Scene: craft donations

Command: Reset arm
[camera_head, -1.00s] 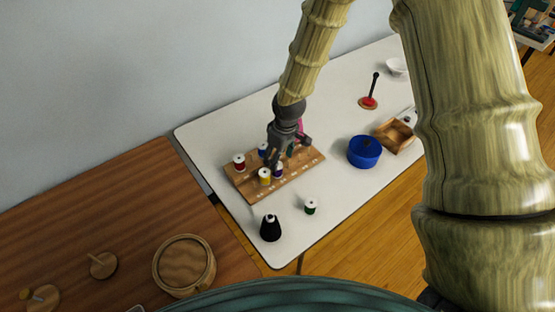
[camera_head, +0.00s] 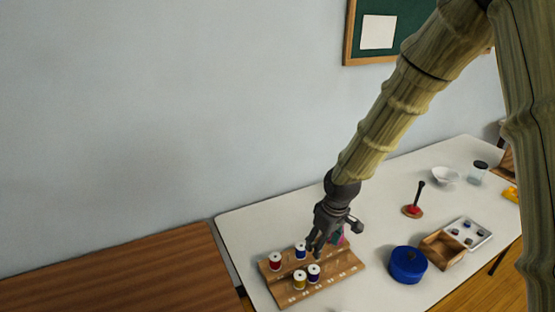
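My gripper (camera_head: 337,238) is above the far right part of a wooden spool rack (camera_head: 322,286) on the white table. Its dark fingers are spread apart, and no held thing shows between them. A pink thing (camera_head: 343,239) shows partly behind the fingers. The gripper hides part of it, and I cannot tell whether they touch.
To the right stand a blue round pot (camera_head: 408,265), a wooden tray (camera_head: 442,249), a tray of small items (camera_head: 467,233), a red-based spindle (camera_head: 414,206), a white bowl (camera_head: 446,176) and a jar (camera_head: 478,173). A brown table (camera_head: 125,275) adjoins at left. The wall (camera_head: 150,120) is behind.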

